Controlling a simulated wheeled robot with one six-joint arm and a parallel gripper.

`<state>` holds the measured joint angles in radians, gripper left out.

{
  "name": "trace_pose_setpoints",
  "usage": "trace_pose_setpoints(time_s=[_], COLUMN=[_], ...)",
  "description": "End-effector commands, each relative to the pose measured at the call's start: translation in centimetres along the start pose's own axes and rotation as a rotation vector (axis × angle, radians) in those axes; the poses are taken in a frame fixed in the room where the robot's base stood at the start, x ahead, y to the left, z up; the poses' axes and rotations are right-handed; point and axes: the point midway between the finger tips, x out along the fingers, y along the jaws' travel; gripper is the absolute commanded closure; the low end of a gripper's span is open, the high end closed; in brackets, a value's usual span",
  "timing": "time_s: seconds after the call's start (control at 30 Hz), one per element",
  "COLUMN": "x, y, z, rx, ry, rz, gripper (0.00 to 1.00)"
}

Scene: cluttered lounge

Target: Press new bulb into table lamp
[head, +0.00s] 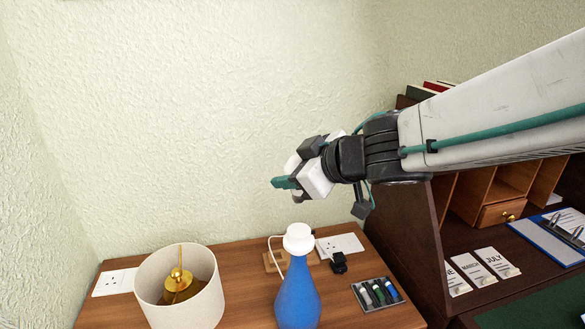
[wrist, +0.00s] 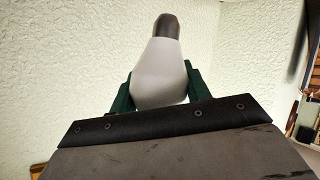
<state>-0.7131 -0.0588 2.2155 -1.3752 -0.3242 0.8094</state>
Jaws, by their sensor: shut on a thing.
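The new bulb (wrist: 160,72) is white with a dark grey metal end. In the wrist view it stands between the green fingers of my gripper (wrist: 158,90), metal end away from the palm. In the head view my gripper (head: 285,183) is shut on it, in the air above the side table; the bulb is mostly hidden there. The table lamp (head: 297,292) has a blue bottle-shaped body and a white top (head: 298,238) with a white cord. It stands upright below my gripper, clearly apart. I cannot see into its top.
A white drum shade (head: 150,290) with a brass fitting inside stands left on the wooden table (head: 245,285). A tray of small items (head: 377,292) lies right of the lamp. Sockets and a black plug (head: 338,262) are behind. A dark desk (head: 425,230) stands right.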

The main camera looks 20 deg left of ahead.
Motion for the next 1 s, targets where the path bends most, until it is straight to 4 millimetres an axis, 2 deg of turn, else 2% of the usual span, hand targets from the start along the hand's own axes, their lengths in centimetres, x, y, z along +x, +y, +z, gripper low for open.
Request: trace_pose_setpoints(time_s=[0.17, 0.7, 1.0], x=[-0.2, 2.2, 2.6], y=[0.0, -1.8, -2.1], z=[0.1, 3.9, 4.6], rx=[-0.008, -0.008, -0.009], ry=[-0.004, -0.003, -0.002], rz=[-0.014, -0.018, -0.016], gripper=[0.75, 0.75, 0.75])
